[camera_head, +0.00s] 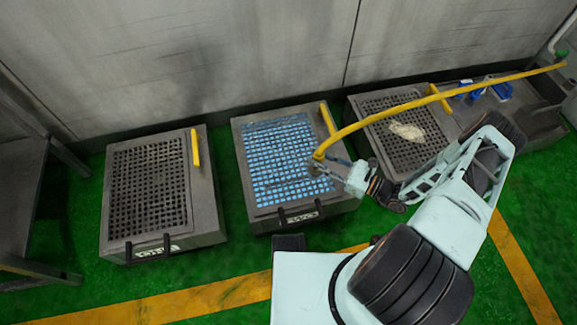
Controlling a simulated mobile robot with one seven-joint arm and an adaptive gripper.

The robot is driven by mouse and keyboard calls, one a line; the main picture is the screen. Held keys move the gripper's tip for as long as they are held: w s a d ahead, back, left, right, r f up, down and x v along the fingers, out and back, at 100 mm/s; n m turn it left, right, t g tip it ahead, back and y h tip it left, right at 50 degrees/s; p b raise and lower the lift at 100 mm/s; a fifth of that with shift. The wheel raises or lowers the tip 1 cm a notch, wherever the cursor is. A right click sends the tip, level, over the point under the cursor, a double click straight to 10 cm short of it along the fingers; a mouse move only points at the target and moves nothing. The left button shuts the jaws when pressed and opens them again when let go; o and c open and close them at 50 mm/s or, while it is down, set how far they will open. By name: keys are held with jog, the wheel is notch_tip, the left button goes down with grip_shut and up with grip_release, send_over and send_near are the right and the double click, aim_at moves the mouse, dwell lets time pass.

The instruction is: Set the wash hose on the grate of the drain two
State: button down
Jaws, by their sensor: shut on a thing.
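The yellow wash hose (420,103) runs in a long arc from the wall fitting at the upper right to my gripper. My gripper (322,166) is shut on the hose near its left end. It is over the right part of the middle drain box, whose grate (275,165) looks blue. The label on this box's front (303,217) seems to read "TWO". I cannot tell whether the hose end touches the grate or hangs just above it. The gripper hides part of the grate's right side.
A drain box with a dark grate (148,190) stands to the left. Another (385,130), with a pale patch (407,131) on its grate, stands to the right. Each box has a yellow bar. Blue items (478,91) lie farther right. A grey table (22,185) stands at the left edge.

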jog(key=w+a+f+b, duration=0.5)
jog(key=a+f, duration=0.3)
jog(key=f, duration=0.3)
jog(key=shift+w+a+f, duration=0.2)
jog(key=shift+w+a, duration=0.2)
jog(key=shift+w, duration=0.05)
jog(key=shift+f, duration=0.2)
jog(key=c, duration=1.7)
grip_release()
jog(key=shift+r, duration=0.1)
